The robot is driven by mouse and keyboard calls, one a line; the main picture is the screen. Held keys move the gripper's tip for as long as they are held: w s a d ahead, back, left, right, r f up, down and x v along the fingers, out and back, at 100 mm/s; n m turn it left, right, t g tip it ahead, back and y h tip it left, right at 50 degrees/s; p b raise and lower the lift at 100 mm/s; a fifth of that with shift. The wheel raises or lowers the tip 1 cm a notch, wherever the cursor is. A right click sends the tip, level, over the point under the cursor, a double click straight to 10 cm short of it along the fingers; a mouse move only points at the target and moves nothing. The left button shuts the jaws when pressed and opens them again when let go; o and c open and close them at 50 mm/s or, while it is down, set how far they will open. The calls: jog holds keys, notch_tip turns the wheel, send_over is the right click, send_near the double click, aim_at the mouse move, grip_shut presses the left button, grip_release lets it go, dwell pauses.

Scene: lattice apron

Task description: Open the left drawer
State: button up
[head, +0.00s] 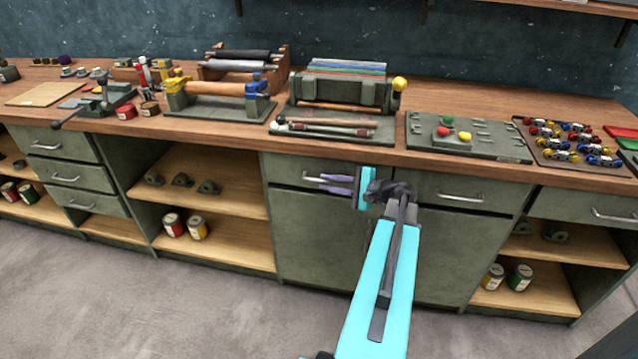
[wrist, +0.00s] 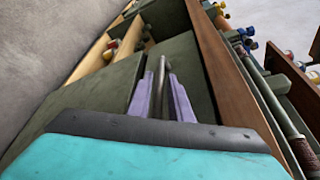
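The left drawer (head: 285,168) of the middle cabinet is a grey-green front just under the worktop, and it looks shut. Its metal bar handle (head: 313,180) is partly hidden by my gripper. My gripper (head: 322,183) reaches to this handle from the right, with its purple fingers apart. In the wrist view the handle (wrist: 160,72) runs between the two fingers of my gripper (wrist: 163,82), with a narrow gap showing beside it. I cannot tell whether either finger touches the bar. The drawer front (wrist: 182,62) also shows there.
A wooden worktop (head: 225,137) overhangs the drawers and carries tools, racks and trays. Another drawer (head: 460,192) sits to the right, behind my arm. Open shelves (head: 225,235) with cans lie to the left. The grey floor (head: 180,305) in front is clear.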

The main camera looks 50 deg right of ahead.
jog(key=shift+x, duration=1.45)
grip_shut()
